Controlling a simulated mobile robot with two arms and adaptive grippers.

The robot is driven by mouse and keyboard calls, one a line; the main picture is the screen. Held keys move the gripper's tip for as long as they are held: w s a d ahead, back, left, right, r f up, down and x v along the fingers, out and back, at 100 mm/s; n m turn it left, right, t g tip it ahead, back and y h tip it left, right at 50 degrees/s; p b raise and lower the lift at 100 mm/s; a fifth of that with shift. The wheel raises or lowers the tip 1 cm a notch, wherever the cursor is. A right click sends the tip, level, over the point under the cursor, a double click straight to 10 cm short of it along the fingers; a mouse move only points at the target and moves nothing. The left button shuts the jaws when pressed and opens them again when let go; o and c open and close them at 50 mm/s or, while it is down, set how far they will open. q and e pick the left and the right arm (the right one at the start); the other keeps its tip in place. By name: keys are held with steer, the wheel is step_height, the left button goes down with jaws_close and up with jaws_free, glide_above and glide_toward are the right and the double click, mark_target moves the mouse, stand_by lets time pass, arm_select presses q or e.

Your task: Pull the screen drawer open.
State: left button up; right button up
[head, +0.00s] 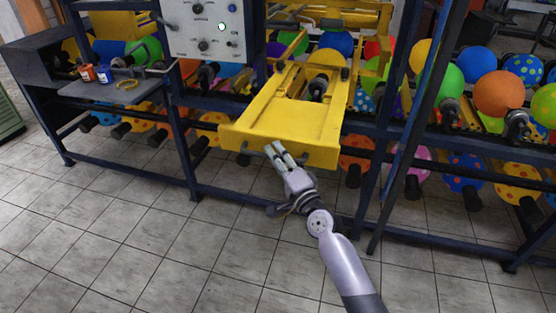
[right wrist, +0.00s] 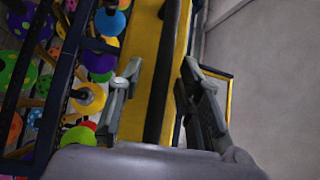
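The yellow screen drawer (head: 290,118) projects from the front of the machine, between its dark blue posts. A dark handle bar (head: 318,155) runs along its front edge. My right gripper (head: 279,153) is at this front edge, reaching up from below in the head view. In the right wrist view, its two fingers (right wrist: 162,80) are spread, with the dark bar (right wrist: 158,105) and yellow drawer edge (right wrist: 182,40) between them. I see gaps beside the bar, so the fingers do not look closed on it. My left gripper is not in view.
A control panel (head: 210,28) is above left of the drawer. A side shelf (head: 110,90) holds small paint jars (head: 88,73) and a yellow ring. Balloons on rods line the machine above and below. The tiled floor (head: 130,240) in front is clear.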

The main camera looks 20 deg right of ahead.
steer(key=v, duration=1.2)
step_height(320, 180, down, 24)
steer(key=s+n+g+h+b, duration=0.1)
steer(key=s+n+g+h, duration=0.15)
steer(key=n+g, duration=0.2)
steer(key=s+f+n+g, duration=0.2)
steer(key=s+f, duration=0.3)
steer(key=f, duration=0.4)
steer(key=s+f+n+g, duration=0.1)
steer(key=s+f+g, duration=0.25)
steer(key=f, duration=0.45)
steer(key=s+f+n+g, duration=0.2)
steer(key=s+f, duration=0.5)
steer(key=s, duration=0.4)
steer(key=s+d+f+n+g+h+b, duration=0.1)
steer(key=s+f+n+g, duration=0.2)
steer(key=s+f, duration=0.4)
steer(key=s+d+f+n+g+b, duration=0.1)
steer(key=s+f+n+g, duration=0.2)
steer(key=s, duration=1.3)
step_height(320, 180, down, 4)
steer(key=shift+s+d+r+n, duration=0.1)
steer(key=shift+s+d+n, duration=0.15)
steer(key=shift+n, duration=0.3)
